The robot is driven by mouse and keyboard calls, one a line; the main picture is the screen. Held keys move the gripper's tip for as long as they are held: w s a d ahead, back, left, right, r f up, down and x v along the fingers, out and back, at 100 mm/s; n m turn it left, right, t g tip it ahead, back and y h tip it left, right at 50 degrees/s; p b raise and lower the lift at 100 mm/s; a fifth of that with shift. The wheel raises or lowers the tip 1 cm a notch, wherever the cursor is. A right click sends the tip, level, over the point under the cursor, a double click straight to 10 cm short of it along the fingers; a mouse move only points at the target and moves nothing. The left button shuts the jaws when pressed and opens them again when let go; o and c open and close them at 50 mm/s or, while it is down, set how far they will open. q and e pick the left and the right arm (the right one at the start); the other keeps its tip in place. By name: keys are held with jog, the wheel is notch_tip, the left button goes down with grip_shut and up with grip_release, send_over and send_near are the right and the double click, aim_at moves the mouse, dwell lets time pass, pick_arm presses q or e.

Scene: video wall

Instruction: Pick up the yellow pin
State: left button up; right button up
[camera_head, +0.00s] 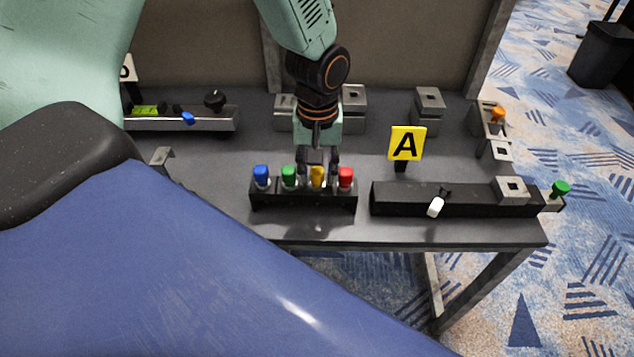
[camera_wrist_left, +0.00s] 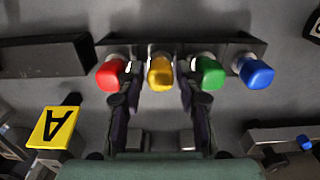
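The yellow pin (camera_head: 317,177) stands upright in a dark rack (camera_head: 305,201), between the green pin (camera_head: 289,177) and the red pin (camera_head: 345,178). The blue pin (camera_head: 261,176) is at the rack's left end. My left gripper (camera_head: 318,172) is down at the rack, with its fingers on either side of the yellow pin. The left wrist view shows the yellow pin (camera_wrist_left: 160,73) between the two open fingertips (camera_wrist_left: 159,78), with small gaps visible on both sides. My right gripper is not in view.
A black bar (camera_head: 455,199) with a white knob (camera_head: 435,207) lies right of the rack, below a yellow "A" sign (camera_head: 406,144). Metal blocks (camera_head: 428,110) stand farther back. The table's front edge is close to the rack.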

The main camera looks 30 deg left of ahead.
pick_arm(q)
jog(key=shift+f, duration=0.85)
jog(key=shift+w+a, duration=0.1)
jog(key=c, duration=0.3)
grip_shut()
